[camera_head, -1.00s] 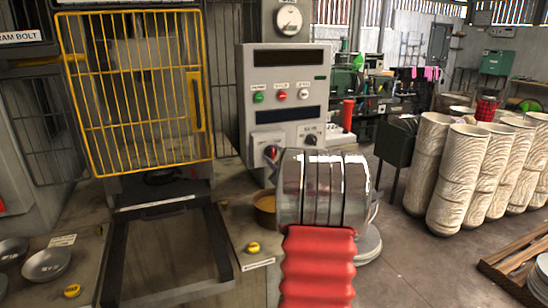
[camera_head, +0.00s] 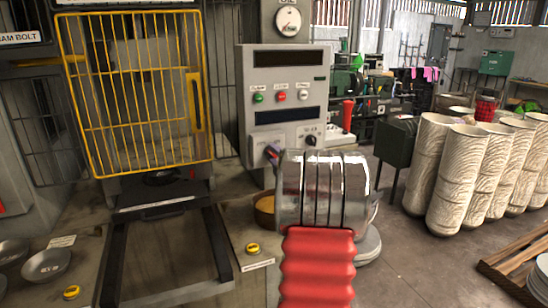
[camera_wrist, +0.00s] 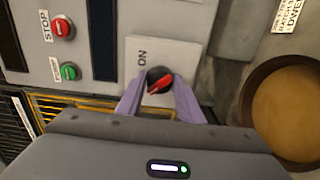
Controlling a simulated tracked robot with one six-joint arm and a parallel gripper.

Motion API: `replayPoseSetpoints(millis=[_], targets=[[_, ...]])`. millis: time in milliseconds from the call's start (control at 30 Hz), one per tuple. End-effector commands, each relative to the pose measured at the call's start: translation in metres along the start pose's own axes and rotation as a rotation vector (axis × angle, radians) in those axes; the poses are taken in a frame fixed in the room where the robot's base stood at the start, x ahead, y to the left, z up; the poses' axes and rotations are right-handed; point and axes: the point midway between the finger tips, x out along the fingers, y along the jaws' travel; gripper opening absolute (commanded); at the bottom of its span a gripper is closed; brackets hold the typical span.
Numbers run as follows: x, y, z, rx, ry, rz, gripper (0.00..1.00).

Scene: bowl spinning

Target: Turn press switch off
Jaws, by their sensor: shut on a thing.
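The press switch is a round black knob with a red pointer (camera_wrist: 159,80) on a pale plate (camera_wrist: 160,50) marked "ON". In the wrist view, my gripper (camera_wrist: 158,88) has its two purple fingers on either side of the knob, shut on it. The red pointer slants between the fingers. My arm hides most of the gripper there.
A second knob (camera_head: 310,140) sits to the right on the panel. Green, red and white buttons (camera_head: 281,96) are above. A yellow cage door (camera_head: 138,95) stands left. A tan bowl (camera_wrist: 290,112) is close right of my gripper in the wrist view. Patterned cylinders (camera_head: 460,170) stand right.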

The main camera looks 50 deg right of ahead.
Motion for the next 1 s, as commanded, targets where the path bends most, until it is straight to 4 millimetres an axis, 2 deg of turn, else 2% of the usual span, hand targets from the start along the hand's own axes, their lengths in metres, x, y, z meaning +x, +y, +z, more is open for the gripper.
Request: replayPoseSetpoints(millis=[33,533,567,800,1000], targets=[[0.0013,-0.0021,-0.0055,-0.013,0.01,-0.003,0.11],[0.0012,-0.0029,-0.0048,-0.037,0.009,-0.005,0.11],[0.0011,-0.003,-0.0048,-0.036,0.009,-0.005,0.35],[0.0005,-0.0018,-0.0023,-0.035,0.004,-0.003,0.52],[0.0002,-0.0012,-0.0011,-0.035,0.002,-0.002,0.52]])
